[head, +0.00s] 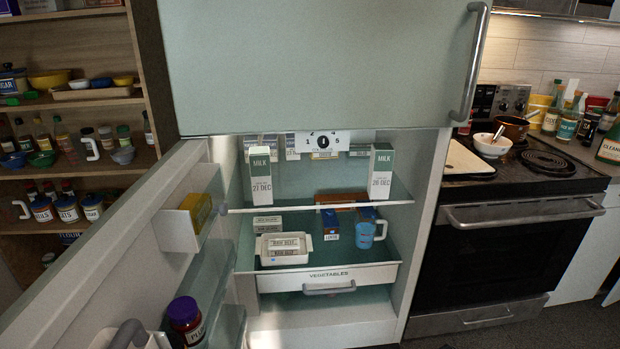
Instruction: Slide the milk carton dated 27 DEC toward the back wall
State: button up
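A similar milk carton (381,173) stands upright at the right of the same shelf. Its date is small and looks like 26 or 28 DEC. The back wall (320,178) is pale green behind open shelf space. What stands directly behind the left carton is partly hidden. My gripper is not in view.
The fridge door (110,235) stands open at left, with a yellow-topped box and a dark jar (187,318) in its racks. A dial panel (322,142) hangs above the shelf's middle. A white dish (285,249) and blue mug (369,230) sit below. The shelf middle is clear.

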aim_at(258, 156)
jog(key=i+l+u, duration=0.4)
jog(key=i, duration=0.35)
jog(key=i+l+u, duration=0.4)
jog(key=i+l, duration=0.15)
jog(key=i, duration=0.15)
